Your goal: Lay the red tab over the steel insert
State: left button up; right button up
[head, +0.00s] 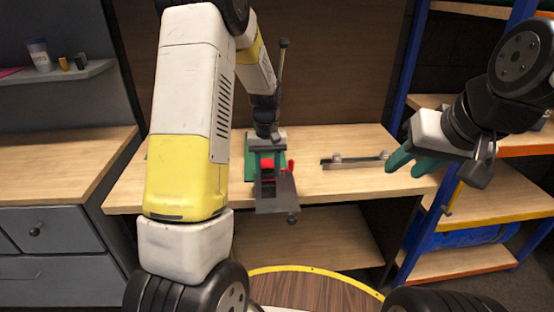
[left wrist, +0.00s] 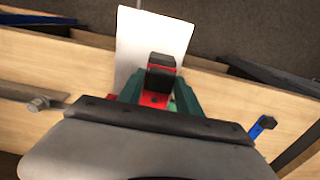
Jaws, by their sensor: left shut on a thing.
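A red part, apparently the red tab (head: 267,164), shows at my left gripper (head: 266,158) above the bench. In the left wrist view the green fingers of my left gripper (left wrist: 156,90) close on a dark-topped red piece (left wrist: 162,60). A red area also lies below and between the fingers. I cannot tell which metal piece is the steel insert. My right gripper (head: 405,164) is open and empty above the bench's right end.
A metal bar with two knobs (head: 355,160) lies on the wooden bench (head: 330,182) between the grippers. A lever (left wrist: 262,127) stands close right in the left wrist view. An orange-and-blue shelf rack (head: 500,207) stands right, grey drawers (head: 45,230) left.

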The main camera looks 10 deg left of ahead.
pick_arm(q)
jog(key=shift+f, duration=0.75)
dwell(2.0)
jog(key=shift+r, duration=0.1)
dwell(0.5)
jog(key=o, duration=1.4)
jog(key=shift+o, duration=0.2)
notch_tip(320, 180, up, 8)
jog(key=shift+f, duration=0.1)
